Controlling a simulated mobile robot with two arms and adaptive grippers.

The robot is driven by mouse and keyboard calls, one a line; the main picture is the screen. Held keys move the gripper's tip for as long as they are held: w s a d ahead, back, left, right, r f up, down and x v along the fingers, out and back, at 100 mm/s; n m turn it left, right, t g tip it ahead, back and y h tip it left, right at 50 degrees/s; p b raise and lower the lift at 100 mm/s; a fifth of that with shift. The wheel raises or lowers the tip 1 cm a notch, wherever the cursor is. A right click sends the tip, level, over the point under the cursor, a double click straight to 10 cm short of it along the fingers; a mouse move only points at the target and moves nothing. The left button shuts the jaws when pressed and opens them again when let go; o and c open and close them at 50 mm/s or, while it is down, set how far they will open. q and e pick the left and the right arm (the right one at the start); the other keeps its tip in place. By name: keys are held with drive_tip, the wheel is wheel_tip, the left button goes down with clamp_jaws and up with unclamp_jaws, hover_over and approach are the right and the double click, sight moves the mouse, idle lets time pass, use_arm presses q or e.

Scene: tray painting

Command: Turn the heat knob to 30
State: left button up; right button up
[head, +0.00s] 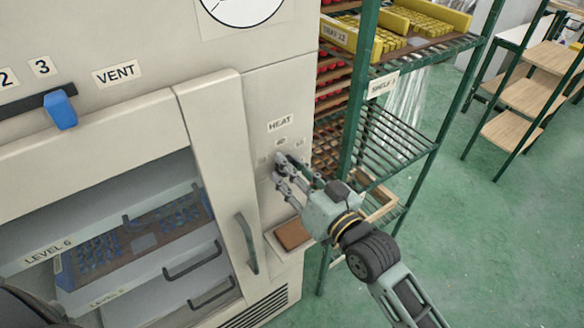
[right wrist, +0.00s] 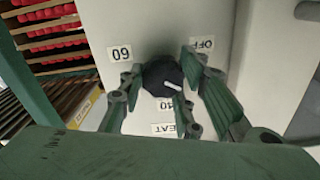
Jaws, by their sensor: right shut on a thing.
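The heat knob (right wrist: 160,73) is dark and round with a white pointer mark, on the cream panel below the HEAT label (head: 280,124). My right gripper (head: 280,168) has its fingers around the knob and is shut on it; in the right wrist view (right wrist: 160,88) the fingers stand on either side. That view is upside down. The pointer lies between the OFF label (right wrist: 203,43) and the middle label (right wrist: 165,104) near HEAT, whose number is hard to read. The 60 label (right wrist: 121,53) is on the other side. My left gripper is not in view.
A blue vent slider (head: 61,110) is at the upper left of the cabinet. A green shelf rack (head: 405,130) with trays stands close to the right. Green floor is open farther right.

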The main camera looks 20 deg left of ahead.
drive_tip(key=shift+w+d, duration=0.1)
idle(0.4)
drive_tip(key=o, duration=0.8)
drive_tip(key=shift+f, duration=0.1)
drive_tip(key=shift+c, duration=0.2)
drive_tip(key=o, duration=0.3)
drive_tip(key=shift+w+d, duration=0.1)
drive_tip(key=v, duration=1.2)
